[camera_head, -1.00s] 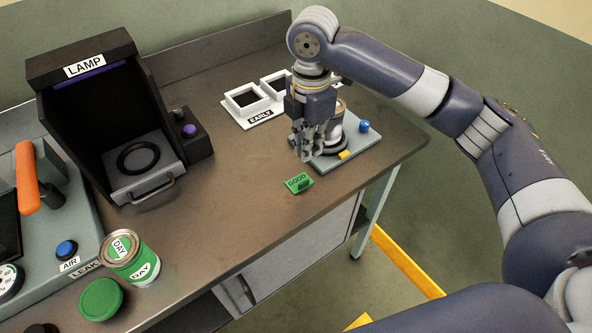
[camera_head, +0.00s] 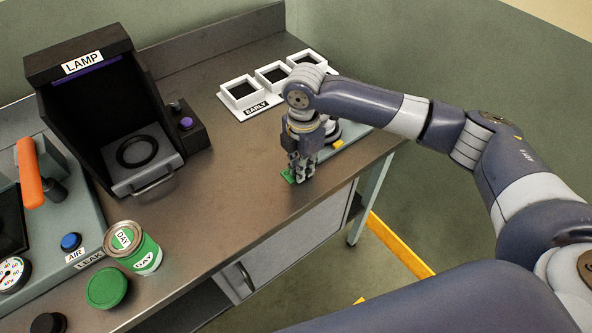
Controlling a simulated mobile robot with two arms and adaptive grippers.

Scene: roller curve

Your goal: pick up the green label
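The green label (camera_head: 288,176) lies on the bench top near its front edge. Most of it is hidden behind my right gripper (camera_head: 298,178), which points straight down with its fingertips at the label. I cannot tell whether the fingers are apart or closed on the label's raised grip. My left gripper is not in view.
A can with a green DAY label (camera_head: 146,256) and a green lid (camera_head: 106,288) stand at the front left. The black LAMP box (camera_head: 85,62) and white EARLY tray (camera_head: 240,108) are behind. A grey plate (camera_head: 352,137) sits to the right under my arm. The bench middle is clear.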

